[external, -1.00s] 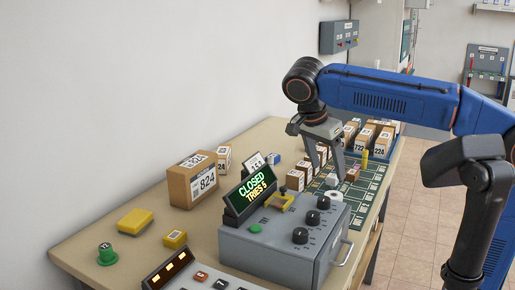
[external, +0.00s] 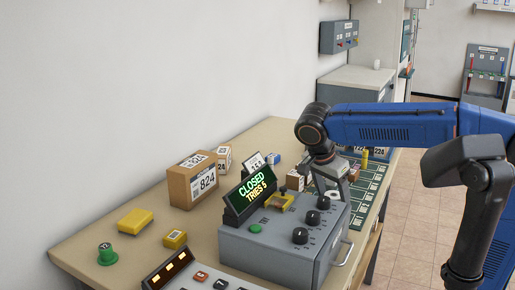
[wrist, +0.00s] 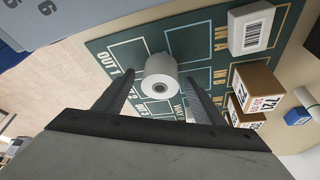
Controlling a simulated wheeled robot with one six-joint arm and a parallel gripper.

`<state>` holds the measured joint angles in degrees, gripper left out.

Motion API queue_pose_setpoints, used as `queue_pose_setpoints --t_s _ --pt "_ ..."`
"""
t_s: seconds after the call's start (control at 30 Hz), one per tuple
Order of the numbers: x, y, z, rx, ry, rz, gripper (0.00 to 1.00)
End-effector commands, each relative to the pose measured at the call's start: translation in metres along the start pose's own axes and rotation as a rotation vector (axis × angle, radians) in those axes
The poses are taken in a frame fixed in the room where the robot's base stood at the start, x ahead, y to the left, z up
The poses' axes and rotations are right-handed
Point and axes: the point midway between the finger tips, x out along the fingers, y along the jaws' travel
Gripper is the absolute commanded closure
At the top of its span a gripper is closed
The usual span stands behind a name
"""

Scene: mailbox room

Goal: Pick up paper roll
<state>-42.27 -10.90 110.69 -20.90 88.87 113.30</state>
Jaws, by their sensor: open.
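The paper roll (wrist: 162,78) is a white cylinder with a dark centre hole on the green marked mat (wrist: 128,58). In the wrist view it sits between and just beyond the fingertips of my gripper (wrist: 160,85), which is open and empty. In the external view the roll (external: 333,196) shows as a small white shape behind the grey box, below my gripper (external: 333,190). I cannot tell whether the fingers touch it.
A white labelled box (wrist: 252,29) and several brown numbered cartons (wrist: 256,84) stand right of the roll in the wrist view. The grey control box (external: 283,238) with knobs and a "CLOSED" display (external: 250,195) stands in front of the mat in the external view.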

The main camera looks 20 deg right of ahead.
Motion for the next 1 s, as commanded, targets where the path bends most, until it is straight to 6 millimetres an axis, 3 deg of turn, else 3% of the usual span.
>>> queue_pose_setpoints --t_s 0.33,0.5,0.53,0.83,1.0 --pt "0.007 0.0 0.0 0.0 0.0 -0.001 0.39" --pt "0.007 0.0 0.0 0.0 0.0 -0.001 0.79" --pt "0.007 0.0 0.0 0.0 0.0 -0.001 0.82" --pt "0.004 0.0 -0.001 0.0 0.0 -0.001 0.82" --pt "-0.014 -0.001 -0.008 0.001 -0.001 -0.003 0.82"
